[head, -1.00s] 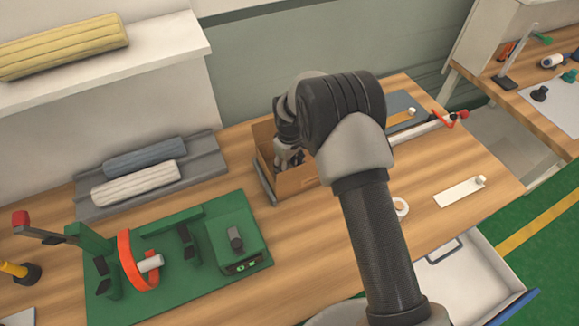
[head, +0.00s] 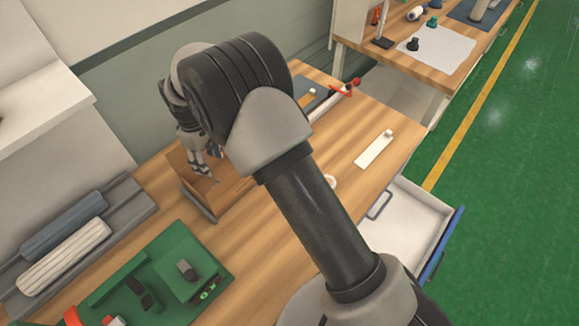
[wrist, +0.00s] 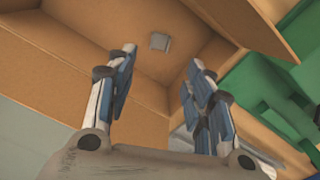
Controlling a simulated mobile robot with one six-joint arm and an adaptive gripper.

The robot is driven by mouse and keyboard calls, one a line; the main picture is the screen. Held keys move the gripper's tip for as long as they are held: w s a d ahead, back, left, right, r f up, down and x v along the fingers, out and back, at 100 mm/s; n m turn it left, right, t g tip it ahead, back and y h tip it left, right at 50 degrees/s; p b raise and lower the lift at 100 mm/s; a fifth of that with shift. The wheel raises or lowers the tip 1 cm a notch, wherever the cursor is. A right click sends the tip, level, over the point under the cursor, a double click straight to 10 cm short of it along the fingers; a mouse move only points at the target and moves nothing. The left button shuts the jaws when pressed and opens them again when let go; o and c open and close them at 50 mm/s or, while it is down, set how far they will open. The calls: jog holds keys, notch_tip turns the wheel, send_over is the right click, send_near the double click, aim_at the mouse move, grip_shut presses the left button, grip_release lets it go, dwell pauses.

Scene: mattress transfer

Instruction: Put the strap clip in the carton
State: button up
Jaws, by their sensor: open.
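The open-topped cardboard carton (head: 197,196) stands on the wooden bench, partly hidden by my arm. It fills much of the wrist view (wrist: 65,45). My gripper (head: 204,171) points down into the carton's opening. In the wrist view my gripper (wrist: 160,60) has its two fingers spread wide with nothing between them. A small grey square piece (wrist: 160,41), which looks like the strap clip, lies on the carton's inner surface beyond the fingertips. It is apart from both fingers.
A green fixture board (head: 165,270) stands close in front of the carton. A grey tray with rolls (head: 65,257) is at left. A white strip (head: 375,150) lies on the bench at right. An open drawer (head: 410,220) juts out below. Green floor at right is clear.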

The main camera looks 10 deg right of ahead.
jog(key=s+d+r+m+t, duration=0.1)
jog(key=s+d+r+m, duration=0.25)
jog(key=d+r, duration=0.55)
jog(key=s+d+r+m+t, duration=0.15)
jog(key=s+d+r, duration=0.4)
jog(key=r, duration=0.75)
jog(key=s+d+r+m+t, duration=0.1)
jog(key=s+d+m, duration=0.2)
jog(key=s+d, duration=0.3)
jog(key=s+d+r+m+t, duration=0.1)
jog(key=s+d+m, duration=0.3)
jog(key=s, duration=1.1)
jog(key=shift+d+r, duration=0.6)
jog(key=shift+d, duration=0.25)
